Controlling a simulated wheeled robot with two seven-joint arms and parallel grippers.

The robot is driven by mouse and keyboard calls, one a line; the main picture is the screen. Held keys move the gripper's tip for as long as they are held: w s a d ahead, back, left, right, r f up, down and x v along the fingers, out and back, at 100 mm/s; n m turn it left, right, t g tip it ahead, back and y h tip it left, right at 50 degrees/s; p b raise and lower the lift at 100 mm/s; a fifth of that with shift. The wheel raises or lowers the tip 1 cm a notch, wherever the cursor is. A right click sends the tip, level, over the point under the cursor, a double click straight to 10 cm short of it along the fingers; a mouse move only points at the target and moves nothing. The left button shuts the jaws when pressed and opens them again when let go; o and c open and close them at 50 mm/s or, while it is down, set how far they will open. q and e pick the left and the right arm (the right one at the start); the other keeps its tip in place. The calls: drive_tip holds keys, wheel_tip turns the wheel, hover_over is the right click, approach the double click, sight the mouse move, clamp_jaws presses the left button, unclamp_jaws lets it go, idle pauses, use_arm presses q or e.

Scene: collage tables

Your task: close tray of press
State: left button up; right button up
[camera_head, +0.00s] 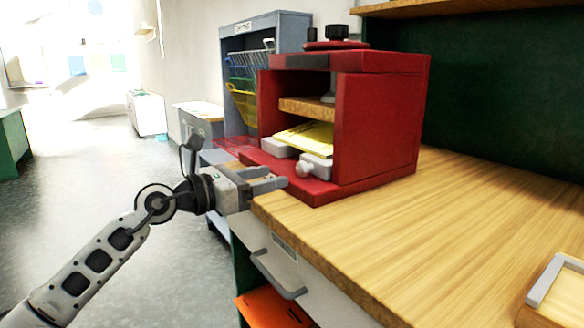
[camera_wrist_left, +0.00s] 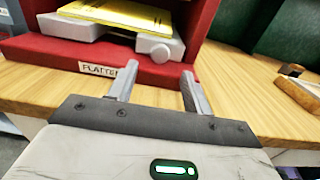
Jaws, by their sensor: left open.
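The red press (camera_head: 375,125) stands on the wooden worktop, with a wooden platen and a screw inside its frame. Its grey tray (camera_head: 316,166) sits low in the opening, carries a yellow sheet (camera_head: 305,137) and has a round pale knob (camera_head: 304,169) at its front. The tray (camera_wrist_left: 75,29) also shows in the left wrist view, with the knob (camera_wrist_left: 160,52) on its front right. My left gripper (camera_head: 284,183) is open and empty in front of the press base, just short of the knob. My right gripper is not in view.
The wooden worktop (camera_head: 440,230) is clear to the right of the press, up to a wooden box (camera_head: 560,285). A drawer handle (camera_head: 278,275) juts out below the worktop edge. A grey rack with wire baskets (camera_head: 243,103) stands behind the press.

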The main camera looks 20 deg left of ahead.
sight(300, 169)
use_arm(q)
drive_tip(key=x, duration=0.6)
drive_tip(key=shift+w+d, duration=0.1)
drive_tip(key=shift+w, duration=0.05)
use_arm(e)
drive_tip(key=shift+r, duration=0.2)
use_arm(q)
drive_tip(key=shift+c, duration=0.3)
clamp_jaws()
drive_tip(key=x, duration=0.4)
drive_tip(key=shift+p, duration=0.3)
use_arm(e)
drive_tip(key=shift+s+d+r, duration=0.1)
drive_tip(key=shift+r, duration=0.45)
